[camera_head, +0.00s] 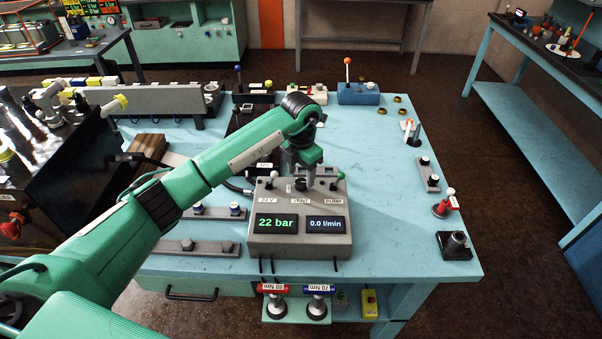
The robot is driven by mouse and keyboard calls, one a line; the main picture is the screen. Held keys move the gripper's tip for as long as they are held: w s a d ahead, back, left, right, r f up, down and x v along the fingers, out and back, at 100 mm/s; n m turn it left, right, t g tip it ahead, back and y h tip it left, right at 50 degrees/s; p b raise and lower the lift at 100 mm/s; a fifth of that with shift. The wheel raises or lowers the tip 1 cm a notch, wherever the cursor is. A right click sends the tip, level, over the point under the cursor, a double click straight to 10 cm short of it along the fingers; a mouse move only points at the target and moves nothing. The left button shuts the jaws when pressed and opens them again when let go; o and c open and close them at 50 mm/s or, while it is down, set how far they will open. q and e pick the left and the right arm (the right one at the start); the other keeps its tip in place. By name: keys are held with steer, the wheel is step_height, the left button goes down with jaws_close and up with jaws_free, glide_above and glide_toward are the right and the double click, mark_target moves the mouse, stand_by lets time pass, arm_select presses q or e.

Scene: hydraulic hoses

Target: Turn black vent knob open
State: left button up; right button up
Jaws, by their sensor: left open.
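The black vent knob (300,185) sits on the sloped top of the grey control box (258,245), in the middle above a "VENT" label. The box's displays read "22 bar" (275,223) and "0.0 l/min" (326,224). A white-tipped lever (273,176) by "24 V" stands left of the knob, and a green-tipped lever (338,178) by "PUMP" stands right. My left gripper (300,173) points down just over the knob. Its fingers are open; whether they touch the knob I cannot tell. My right gripper is not in view.
The blue table (400,235) is clear right of the box. Fittings (428,174) and a black block (454,245) line its right edge. A blue box with an orange-tipped lever (358,94) stands behind. Metal bars with fittings (195,247) lie left of the box.

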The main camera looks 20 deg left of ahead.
mark_target(301, 181)
arm_select(q)
steer(key=shift+f, duration=1.3)
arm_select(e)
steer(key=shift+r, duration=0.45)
arm_select(q)
steer(key=c, duration=1)
steer(key=shift+o, duration=0.2)
steer(key=shift+f+m+b, duration=0.1)
steer(key=shift+m+b, duration=0.3)
steer(key=shift+b, duration=0.05)
steer(key=m+b, duration=0.9)
steer(key=b, duration=0.3)
steer(key=shift+f, duration=0.1)
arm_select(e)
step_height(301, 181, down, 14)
arm_select(q)
steer(key=m+b, duration=0.4)
steer(key=shift+m, duration=0.3)
steer(key=shift+r+m+b, duration=0.25)
steer(key=shift+m+b, duration=0.85)
steer(key=shift+m, duration=0.8)
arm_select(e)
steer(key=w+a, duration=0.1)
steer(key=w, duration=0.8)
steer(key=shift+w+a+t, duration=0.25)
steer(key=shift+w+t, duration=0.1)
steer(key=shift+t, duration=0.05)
